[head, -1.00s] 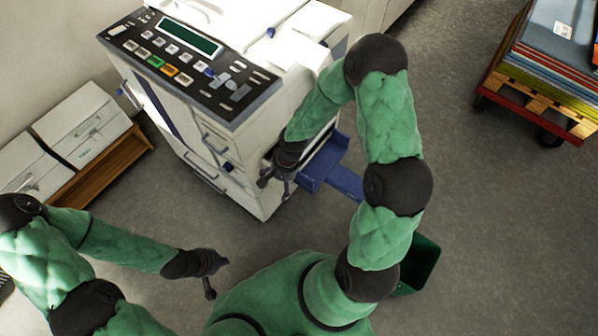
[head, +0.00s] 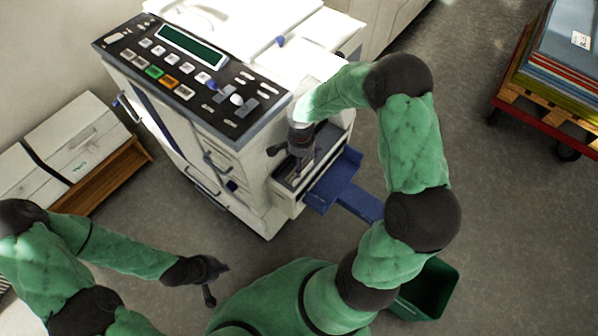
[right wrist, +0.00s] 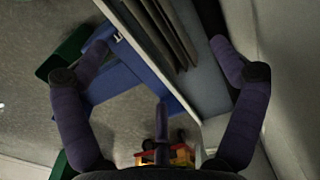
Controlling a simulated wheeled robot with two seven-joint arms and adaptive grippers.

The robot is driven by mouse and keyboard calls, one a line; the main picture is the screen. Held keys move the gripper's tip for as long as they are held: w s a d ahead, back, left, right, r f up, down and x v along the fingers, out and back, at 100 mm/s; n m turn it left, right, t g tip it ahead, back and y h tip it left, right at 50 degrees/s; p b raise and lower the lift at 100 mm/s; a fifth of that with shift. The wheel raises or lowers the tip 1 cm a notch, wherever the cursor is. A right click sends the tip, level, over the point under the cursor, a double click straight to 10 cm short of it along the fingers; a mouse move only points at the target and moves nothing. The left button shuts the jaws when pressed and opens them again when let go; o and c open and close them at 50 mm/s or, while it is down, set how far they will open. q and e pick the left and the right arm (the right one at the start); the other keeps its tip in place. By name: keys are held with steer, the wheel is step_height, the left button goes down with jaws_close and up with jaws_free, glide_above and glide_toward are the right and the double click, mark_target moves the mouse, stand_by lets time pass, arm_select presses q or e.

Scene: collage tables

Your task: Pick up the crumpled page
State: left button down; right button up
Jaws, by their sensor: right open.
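I cannot make out a crumpled page in any view. The white copier (head: 240,215) stands in the middle of the head view, with a blue tray (head: 335,183) at its open right side. My right gripper (head: 286,163) is at that open side, above and left of the tray.
A green bin (head: 432,290) stands on the floor below right of the tray. A red cart (head: 545,128) with stacked sheets is at upper right. A wooden bench (head: 105,183) with white boxes is at left. Floor between copier and cart is clear.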

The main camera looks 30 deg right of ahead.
mark_target(302, 170)
step_height(302, 170, down, 6)
steer(key=b, duration=0.2)
steer(key=shift+s+r+b, duration=0.1)
steer(key=shift+b, duration=0.2)
steer(key=c, duration=0.9)
